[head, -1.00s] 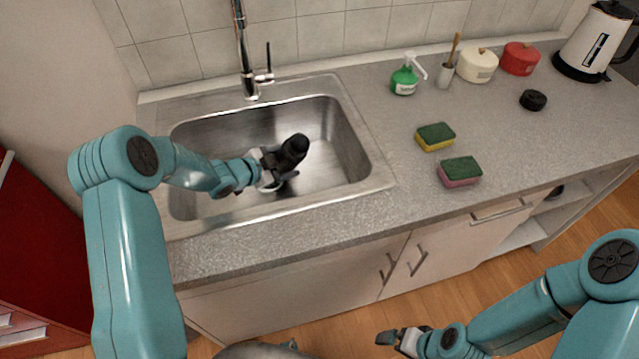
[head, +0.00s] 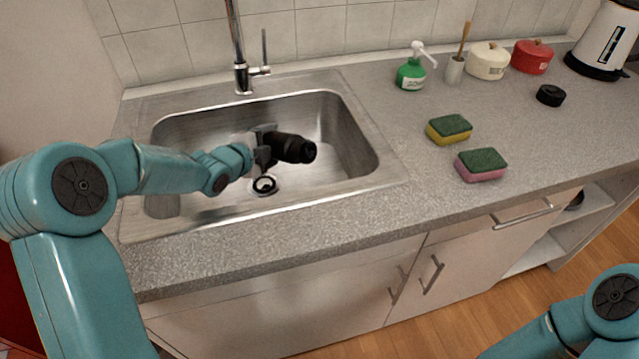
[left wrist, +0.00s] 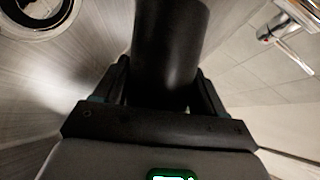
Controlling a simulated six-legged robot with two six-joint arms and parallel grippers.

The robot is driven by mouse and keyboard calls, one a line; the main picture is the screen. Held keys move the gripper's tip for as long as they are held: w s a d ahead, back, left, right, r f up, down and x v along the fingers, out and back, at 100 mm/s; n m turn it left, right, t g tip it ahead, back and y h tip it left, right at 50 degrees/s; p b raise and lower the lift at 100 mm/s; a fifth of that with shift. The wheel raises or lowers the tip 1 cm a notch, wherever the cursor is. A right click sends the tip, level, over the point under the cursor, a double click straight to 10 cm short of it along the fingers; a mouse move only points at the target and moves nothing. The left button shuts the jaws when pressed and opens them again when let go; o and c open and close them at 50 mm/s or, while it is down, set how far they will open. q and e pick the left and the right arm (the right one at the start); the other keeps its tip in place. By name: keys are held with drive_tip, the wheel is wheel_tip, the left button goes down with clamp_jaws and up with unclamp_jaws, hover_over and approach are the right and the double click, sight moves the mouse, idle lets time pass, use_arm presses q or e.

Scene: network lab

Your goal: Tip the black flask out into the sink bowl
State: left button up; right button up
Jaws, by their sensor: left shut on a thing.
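The black flask (head: 291,148) is held over the sink bowl (head: 345,150). It lies close to level, with its open mouth toward the right and slightly toward me. My left gripper (head: 268,150) is shut on the flask's body. In the left wrist view the flask (left wrist: 168,45) stands between the two fingers of my left gripper (left wrist: 163,92). Whether anything flows from the mouth cannot be made out. My right gripper is outside both current views; only part of that arm shows at the lower right.
The sink drain (head: 265,185) shows below the flask. The tap (head: 241,75) stands behind the bowl. To the right on the counter are two sponges (head: 449,129), a green soap bottle (head: 411,74), a black lid (head: 550,95), two pots and a kettle (head: 603,40).

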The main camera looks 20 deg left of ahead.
sight(270, 134)
use_arm(q)
drive_tip(key=shift+s+d+r+m+t+y+b, duration=0.1)
drive_tip(key=shift+r+m+t+y+b, duration=0.15)
drive_tip(key=shift+r+b, duration=0.4)
drive_tip(key=shift+d+r+m+t+y+b, duration=0.15)
drive_tip(key=shift+r+m+b, duration=0.25)
drive_tip(key=shift+b, duration=0.6)
drive_tip(key=shift+s+d+r+m+t+y+b, duration=0.1)
drive_tip(key=shift+r+m+t+y+b, duration=0.15)
drive_tip(key=shift+r+b, duration=0.5)
drive_tip(key=shift+b, duration=1.15)
drive_tip(key=shift+r+m+b, duration=0.5)
drive_tip(key=shift+r+b, duration=0.15)
drive_tip(key=shift+b, duration=0.55)
drive_tip(key=shift+r+t+b, duration=0.2)
drive_tip(key=shift+t+b, duration=0.05)
drive_tip(key=shift+b, duration=1.35)
drive_tip(key=b, duration=0.4)
drive_tip(key=shift+d+r+m+y, duration=0.15)
drive_tip(key=shift+r+m+y, duration=0.15)
drive_tip(key=shift+m, duration=0.1)
drive_tip(key=shift+r+p, duration=0.45)
drive_tip(key=shift+p, duration=0.05)
drive_tip(key=shift+s+d+r+t, duration=0.1)
drive_tip(key=shift+s+r+t, duration=0.05)
drive_tip(key=shift+r+t, duration=0.15)
